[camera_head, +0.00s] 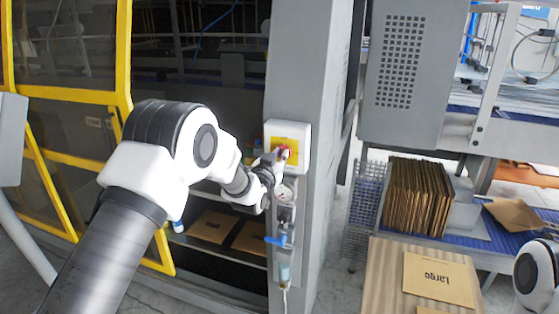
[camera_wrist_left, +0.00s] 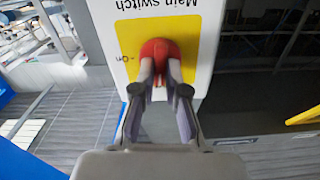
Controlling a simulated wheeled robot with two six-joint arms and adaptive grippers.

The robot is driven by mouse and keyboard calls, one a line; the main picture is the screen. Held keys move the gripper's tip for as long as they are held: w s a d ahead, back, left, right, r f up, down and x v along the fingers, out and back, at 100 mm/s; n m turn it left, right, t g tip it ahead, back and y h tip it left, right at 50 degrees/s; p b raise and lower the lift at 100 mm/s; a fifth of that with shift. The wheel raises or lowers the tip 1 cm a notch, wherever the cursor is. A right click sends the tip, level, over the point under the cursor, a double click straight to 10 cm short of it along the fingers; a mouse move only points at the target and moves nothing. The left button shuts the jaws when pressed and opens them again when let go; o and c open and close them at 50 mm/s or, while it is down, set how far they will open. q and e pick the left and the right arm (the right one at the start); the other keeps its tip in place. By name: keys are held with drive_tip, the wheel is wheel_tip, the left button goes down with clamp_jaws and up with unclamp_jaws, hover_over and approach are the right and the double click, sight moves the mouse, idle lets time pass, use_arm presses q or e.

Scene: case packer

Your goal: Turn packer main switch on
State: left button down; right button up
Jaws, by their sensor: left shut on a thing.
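The main switch is a red knob (camera_head: 284,152) on a yellow plate of a white box (camera_head: 302,130), mounted on the grey machine post. In the left wrist view the red knob (camera_wrist_left: 160,48) sits on the yellow plate (camera_wrist_left: 196,42), beside the printed words "Main switch" and "On", seen upside down. My left gripper (camera_head: 276,160) is at the knob. In the left wrist view its fingers (camera_wrist_left: 160,76) are shut on the knob, one on each side. Part of the knob is hidden by the fingers. My right gripper is not in view; part of my right arm shows at the right edge.
Below the box on the post are a pressure gauge (camera_head: 285,193) and a blue valve handle (camera_head: 276,240). Yellow-framed doors (camera_head: 126,60) stand to the left.

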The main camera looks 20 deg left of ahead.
use_arm(q)
drive_tip(key=shift+d+f+m+b, duration=0.1)
drive_tip(key=shift+f+m+b, duration=0.05)
drive_tip(key=shift+m+b, duration=3.9)
drive_tip(key=shift+d+f+m+b, duration=0.1)
drive_tip(key=shift+f+m+b, duration=0.05)
drive_tip(key=shift+m+b, duration=3.9)
drive_tip(key=shift+m+p, duration=0.3)
drive_tip(key=shift+m, duration=0.1)
drive_tip(key=c, duration=1.2)
unclamp_jaws()
drive_tip(key=s, duration=1.2)
drive_tip(key=shift+a, duration=0.2)
